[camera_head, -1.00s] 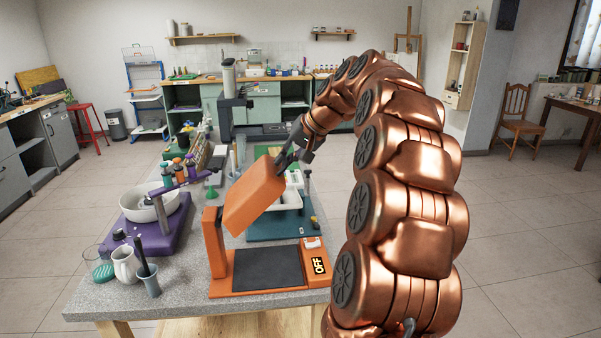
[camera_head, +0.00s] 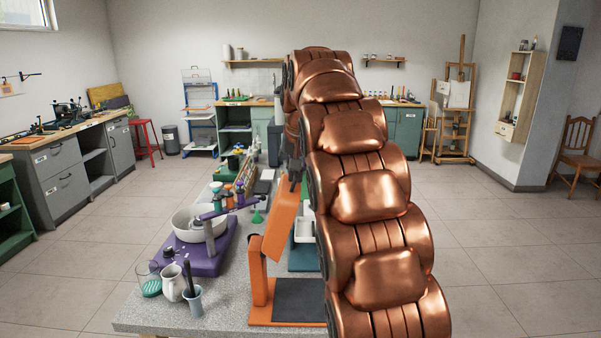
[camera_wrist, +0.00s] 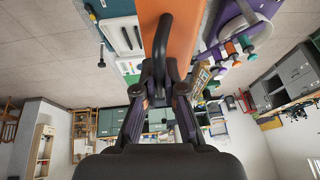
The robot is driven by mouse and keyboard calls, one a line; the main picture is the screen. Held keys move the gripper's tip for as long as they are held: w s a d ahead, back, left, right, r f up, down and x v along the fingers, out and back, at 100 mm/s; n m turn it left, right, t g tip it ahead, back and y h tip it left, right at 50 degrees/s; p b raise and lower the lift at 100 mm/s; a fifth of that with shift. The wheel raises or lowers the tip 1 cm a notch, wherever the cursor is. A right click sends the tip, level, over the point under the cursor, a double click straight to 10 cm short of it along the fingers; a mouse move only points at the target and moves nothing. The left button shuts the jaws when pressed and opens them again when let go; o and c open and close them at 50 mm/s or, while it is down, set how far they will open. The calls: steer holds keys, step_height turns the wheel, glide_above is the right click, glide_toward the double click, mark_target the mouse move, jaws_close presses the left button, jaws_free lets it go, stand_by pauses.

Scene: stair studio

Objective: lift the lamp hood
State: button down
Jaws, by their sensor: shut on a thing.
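The orange lamp hood (camera_head: 280,221) is raised and steeply tilted, hinged on an orange post (camera_head: 257,275) above its orange base with a dark pad (camera_head: 299,300). The wrist view shows the hood (camera_wrist: 183,35) close up, with a dark bar handle (camera_wrist: 161,45) on it. My gripper (camera_wrist: 160,88) is shut on this handle. In the head view my gripper (camera_head: 296,168) is at the hood's upper end, partly hidden by my arm. My arm also hides the right part of the lamp's base.
Left of the lamp are a purple stand (camera_head: 202,262) with a white bowl (camera_head: 188,226), a white jug (camera_head: 173,283), a grey cup (camera_head: 194,301) and a glass (camera_head: 149,279). Floor is clear left of the table.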

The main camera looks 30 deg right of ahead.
steer(key=shift+f, duration=0.1)
steer(key=c, duration=1.2)
jaws_free()
steer(key=shift+c, duration=0.2)
steer(key=v, duration=0.7)
steer(key=shift+r, duration=0.3)
steer(key=shift+s, duration=0.1)
